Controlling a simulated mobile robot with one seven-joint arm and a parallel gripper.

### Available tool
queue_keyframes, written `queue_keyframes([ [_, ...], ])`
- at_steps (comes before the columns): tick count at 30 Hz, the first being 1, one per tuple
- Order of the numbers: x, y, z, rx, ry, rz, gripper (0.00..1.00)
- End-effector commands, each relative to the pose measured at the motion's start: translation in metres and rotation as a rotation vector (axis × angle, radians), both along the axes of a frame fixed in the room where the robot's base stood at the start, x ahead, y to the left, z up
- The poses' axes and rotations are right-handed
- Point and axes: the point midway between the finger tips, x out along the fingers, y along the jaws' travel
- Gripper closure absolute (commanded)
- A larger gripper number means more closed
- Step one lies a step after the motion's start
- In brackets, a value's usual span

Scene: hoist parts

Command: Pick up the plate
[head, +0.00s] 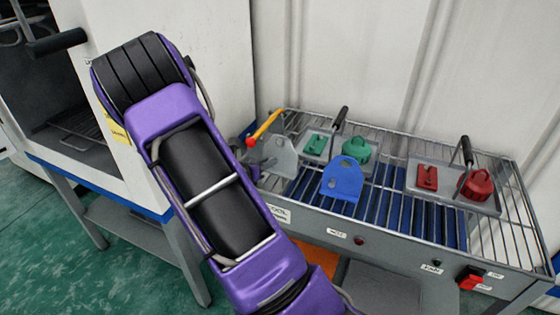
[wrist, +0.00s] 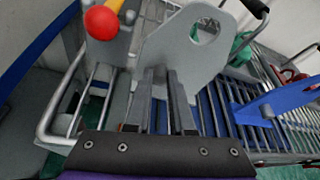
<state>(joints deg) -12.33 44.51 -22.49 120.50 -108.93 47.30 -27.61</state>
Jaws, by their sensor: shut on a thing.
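A grey plate (wrist: 188,52) with a round hole near its upper right stands between my fingertips in the wrist view. My gripper (wrist: 163,74) is shut on its lower edge. In the head view the grey plate (head: 281,157) stands at the left part of the wire rack, just right of my purple arm. The arm hides most of my gripper there. A blue plate (head: 342,182) with a hole in its top stands to the right, apart from my gripper. It also shows at the right of the wrist view (wrist: 283,103). I cannot tell whether the grey plate still touches the rack.
The wire rack table (head: 400,228) carries a tray with green parts (head: 357,149) and a tray with red parts (head: 477,185), both with upright black handles. A yellow bar with a red ball (wrist: 102,22) stands close left of my gripper. A white cabinet (head: 225,60) is at left.

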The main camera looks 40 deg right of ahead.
Motion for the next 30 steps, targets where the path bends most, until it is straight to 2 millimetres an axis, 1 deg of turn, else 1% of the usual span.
queue_keyframes([
  [11, 0.001, -0.001, 0.002, -0.004, -0.004, 0.0, 1.0],
  [17, 0.001, -0.001, 0.011, -0.004, -0.006, -0.001, 1.0],
  [20, 0.001, -0.001, 0.022, -0.004, -0.006, 0.0, 1.0],
  [23, 0.001, 0.0, 0.038, -0.002, -0.008, 0.0, 1.0],
  [30, 0.001, -0.001, 0.091, -0.003, -0.009, -0.001, 1.0],
])
